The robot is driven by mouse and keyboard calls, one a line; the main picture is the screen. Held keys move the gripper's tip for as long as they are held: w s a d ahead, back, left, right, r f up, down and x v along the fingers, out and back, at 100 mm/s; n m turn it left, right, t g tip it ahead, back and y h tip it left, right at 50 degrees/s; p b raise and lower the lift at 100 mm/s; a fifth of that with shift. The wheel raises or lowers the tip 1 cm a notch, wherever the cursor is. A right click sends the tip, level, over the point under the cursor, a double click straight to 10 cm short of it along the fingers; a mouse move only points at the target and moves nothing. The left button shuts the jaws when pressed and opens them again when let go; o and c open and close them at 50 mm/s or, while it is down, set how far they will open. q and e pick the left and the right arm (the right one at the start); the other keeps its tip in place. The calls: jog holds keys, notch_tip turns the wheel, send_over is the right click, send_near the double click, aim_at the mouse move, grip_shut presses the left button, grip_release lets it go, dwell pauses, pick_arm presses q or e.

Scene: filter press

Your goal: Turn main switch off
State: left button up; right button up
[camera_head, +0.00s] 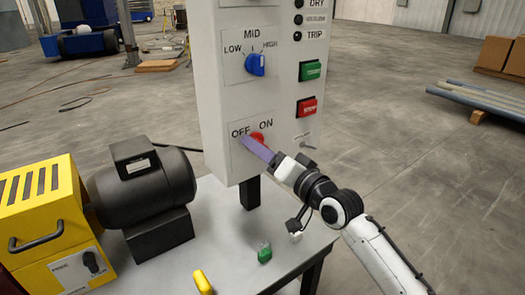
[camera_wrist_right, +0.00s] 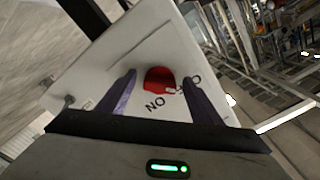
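The main switch is a red knob (camera_head: 258,137) low on the front of the pale control box (camera_head: 222,110), below the printed words OFF and ON. In the head view it is partly hidden by my right gripper (camera_head: 246,143), which comes in from the lower right. In the right wrist view the red knob (camera_wrist_right: 158,77) shows between the two purple fingers, which stand apart with a gap on each side. I cannot tell how deep the fingertips reach around it, nor clearly which word the knob points to. My left gripper is not in view.
Above are a blue selector (camera_head: 255,64), a green button (camera_head: 310,70) and a red button (camera_head: 307,106). A dark motor (camera_head: 140,185) and yellow housing (camera_head: 45,220) stand left on the grey table (camera_head: 225,225). A small green part (camera_head: 265,254) and a yellow one (camera_head: 202,282) are in front.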

jog(key=v, duration=1)
jog(key=shift+s, duration=0.15)
jog(key=shift+d, duration=0.1)
jog(key=s+d+f+g+h, duration=0.1)
jog(key=s+f, duration=0.1)
jog(key=f, duration=0.4)
jog(key=s+d+f+h, duration=0.1)
jog(key=s+f, duration=0.2)
jog(key=f, duration=0.4)
jog(key=s+d+f+n+g+h, duration=0.2)
jog(key=s+d+f+h, duration=0.1)
jog(key=s+f, duration=0.9)
jog(key=s+d+f+n+g+h, duration=0.1)
jog(key=s+d+f+g+h, duration=0.2)
jog(key=s+f, duration=0.9)
jog(key=shift+d+n, duration=0.4)
jog(key=shift+d, duration=0.6)
jog(key=shift+s, duration=0.1)
